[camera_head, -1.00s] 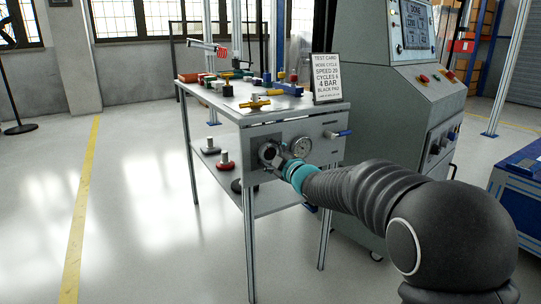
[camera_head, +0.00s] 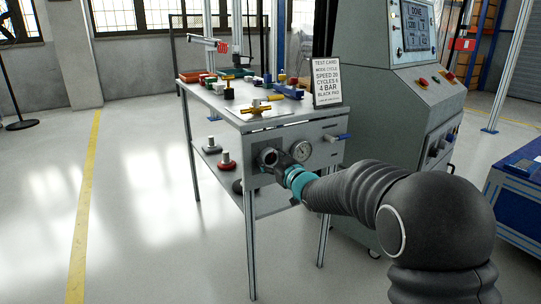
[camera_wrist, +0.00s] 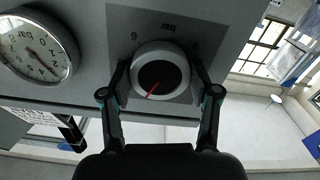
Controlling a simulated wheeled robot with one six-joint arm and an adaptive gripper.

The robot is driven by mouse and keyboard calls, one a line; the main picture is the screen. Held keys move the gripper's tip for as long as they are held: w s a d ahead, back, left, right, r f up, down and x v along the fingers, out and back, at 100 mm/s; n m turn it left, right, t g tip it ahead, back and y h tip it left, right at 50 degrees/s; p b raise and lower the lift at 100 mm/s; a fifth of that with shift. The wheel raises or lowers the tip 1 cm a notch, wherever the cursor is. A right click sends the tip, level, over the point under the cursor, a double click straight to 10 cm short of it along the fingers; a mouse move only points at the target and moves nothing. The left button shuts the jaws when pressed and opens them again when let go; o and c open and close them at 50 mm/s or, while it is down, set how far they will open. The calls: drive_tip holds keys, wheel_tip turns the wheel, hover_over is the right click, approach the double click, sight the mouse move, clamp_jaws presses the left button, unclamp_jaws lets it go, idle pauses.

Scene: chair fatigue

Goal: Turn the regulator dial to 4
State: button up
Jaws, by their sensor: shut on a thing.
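The regulator dial (camera_wrist: 161,79) is a round knob with a pale rim, a dark face and a red pointer line, on a grey panel marked "bar". The wrist view is turned over, and the pointer slants toward its lower left. My gripper (camera_wrist: 161,85) is shut on the dial, one finger on each side of the rim. In the head view my gripper (camera_head: 272,160) meets the bench's front panel and partly hides the dial. The round pressure gauge (camera_head: 302,150) is right of it; in the wrist view the gauge (camera_wrist: 35,50) is at the upper left, its reading unclear.
The test card (camera_head: 326,80) stands on the bench top and shows 4 BAR. A yellow-handled valve (camera_head: 255,106) and other parts lie there. A blue-handled lever (camera_head: 338,137) sticks out at the panel's right. The grey console (camera_head: 385,120) stands close right; floor at left is clear.

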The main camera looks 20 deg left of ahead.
drive_tip(key=shift+m+p, duration=0.95)
drive_tip(key=shift+m, duration=1.25)
drive_tip(key=shift+d, duration=0.1)
drive_tip(key=o, duration=1.2)
drive_tip(key=shift+w+d, duration=0.1)
drive_tip(key=shift+c, duration=0.2)
drive_tip(key=v, duration=1.2)
